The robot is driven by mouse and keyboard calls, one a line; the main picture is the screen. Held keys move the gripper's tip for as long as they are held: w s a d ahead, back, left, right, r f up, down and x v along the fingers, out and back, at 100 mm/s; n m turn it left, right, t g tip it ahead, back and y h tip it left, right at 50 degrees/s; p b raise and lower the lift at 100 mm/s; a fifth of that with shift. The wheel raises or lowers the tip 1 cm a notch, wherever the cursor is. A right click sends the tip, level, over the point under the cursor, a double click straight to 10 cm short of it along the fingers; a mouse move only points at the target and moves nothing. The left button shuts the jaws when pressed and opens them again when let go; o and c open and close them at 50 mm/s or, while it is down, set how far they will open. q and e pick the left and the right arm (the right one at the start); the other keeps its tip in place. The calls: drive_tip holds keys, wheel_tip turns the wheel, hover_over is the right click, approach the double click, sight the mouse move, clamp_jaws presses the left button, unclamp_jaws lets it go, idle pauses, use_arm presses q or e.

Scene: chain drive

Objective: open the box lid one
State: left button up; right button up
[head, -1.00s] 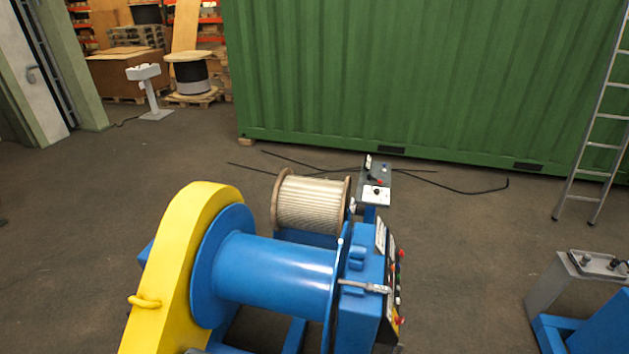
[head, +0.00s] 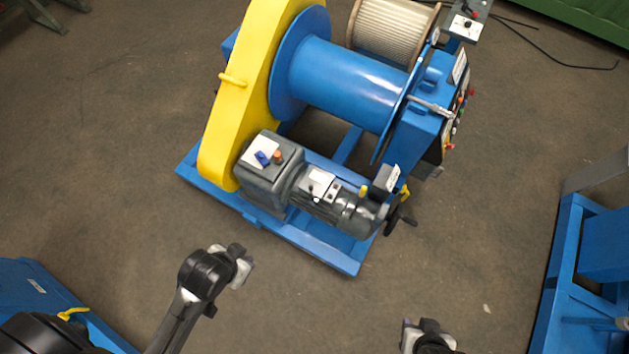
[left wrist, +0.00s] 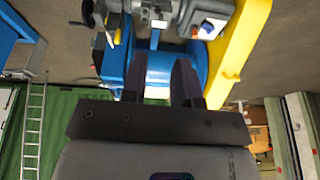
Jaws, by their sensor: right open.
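A grey gearmotor (head: 300,185) lies on the blue base frame of a winch. Its rounded gear housing has a white plate (head: 263,153) with a blue part and an orange-red knob. A small box with a pale top (head: 318,185) sits on the motor; it looks closed, but I cannot tell which lid is "one". My left gripper (head: 243,266) is in front of the frame, apart from it. In the left wrist view its dark fingers (left wrist: 160,82) stand apart with nothing between them. My right gripper (head: 428,332) is open and empty at the bottom edge, partly cut off.
The yellow guard (head: 245,90) and blue drum (head: 340,80) rise behind the motor. A black handwheel (head: 400,215) sticks out at its right end. Blue structures stand at the lower left and right (head: 575,260). The floor between is clear.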

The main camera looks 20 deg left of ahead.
use_arm(q)
drive_tip(key=shift+s, duration=0.1)
use_arm(e)
drive_tip(key=shift+s+f, duration=0.1)
drive_tip(key=shift+s, duration=0.15)
use_arm(q)
drive_tip(key=shift+o, duration=0.3)
drive_tip(key=shift+f, duration=0.1)
use_arm(e)
drive_tip(key=shift+a, duration=0.1)
